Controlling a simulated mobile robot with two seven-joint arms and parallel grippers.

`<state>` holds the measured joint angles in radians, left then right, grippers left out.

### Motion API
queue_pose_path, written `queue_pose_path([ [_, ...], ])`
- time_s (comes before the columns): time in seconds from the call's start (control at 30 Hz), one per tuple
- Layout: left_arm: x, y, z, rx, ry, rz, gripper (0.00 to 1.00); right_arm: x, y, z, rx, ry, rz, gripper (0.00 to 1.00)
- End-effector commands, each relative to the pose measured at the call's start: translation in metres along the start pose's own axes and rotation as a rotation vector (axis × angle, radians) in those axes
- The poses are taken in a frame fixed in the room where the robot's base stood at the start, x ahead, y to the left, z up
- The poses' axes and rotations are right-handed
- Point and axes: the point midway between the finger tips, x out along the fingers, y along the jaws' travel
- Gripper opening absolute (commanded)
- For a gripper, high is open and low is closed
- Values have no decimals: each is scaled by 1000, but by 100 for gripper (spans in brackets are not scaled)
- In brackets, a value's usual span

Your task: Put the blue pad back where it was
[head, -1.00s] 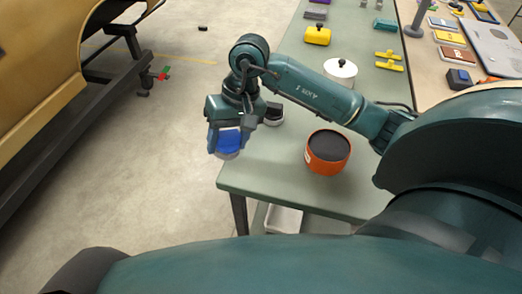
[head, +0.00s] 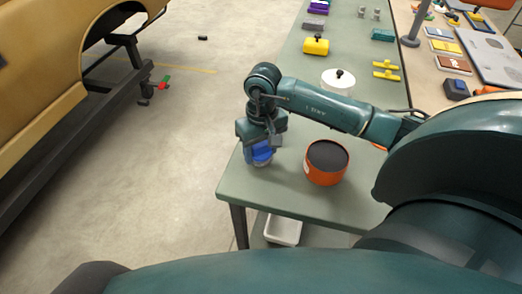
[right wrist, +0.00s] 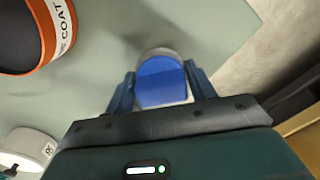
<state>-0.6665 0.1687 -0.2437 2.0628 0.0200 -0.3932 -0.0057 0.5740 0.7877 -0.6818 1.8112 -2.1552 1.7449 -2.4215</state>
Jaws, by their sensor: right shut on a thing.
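The blue pad (head: 262,152) is held in my right gripper (head: 260,156), over the near left corner of the green table (head: 300,205). In the right wrist view the pad (right wrist: 161,80) sits between the two fingers (right wrist: 161,92), with a pale grey round rim at its far side. The gripper is shut on it. I cannot tell whether the pad's underside touches the table. My left gripper is not in view.
An orange tin (head: 326,165) with a dark top stands just right of the gripper. A white round container (head: 338,80) with a black knob stands behind it. Yellow clamps (head: 386,70) and a yellow block (head: 316,46) lie farther back. A car body (head: 50,80) stands left.

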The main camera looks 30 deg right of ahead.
Motion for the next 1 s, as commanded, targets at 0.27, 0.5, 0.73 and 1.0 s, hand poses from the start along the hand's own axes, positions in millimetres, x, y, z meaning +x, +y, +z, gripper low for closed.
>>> queue_pose_path([
  [0.27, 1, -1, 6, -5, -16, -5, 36, 14, 0, 0, 0, 2, 0, 26],
  [0.5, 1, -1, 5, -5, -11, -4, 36, 16, 0, 0, 0, 1, 0, 62],
  [0.73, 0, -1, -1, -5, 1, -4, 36, 16, 0, 0, 0, 1, 0, 77],
  [1.0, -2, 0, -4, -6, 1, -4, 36, 11, 0, 0, 0, 2, 0, 77],
])
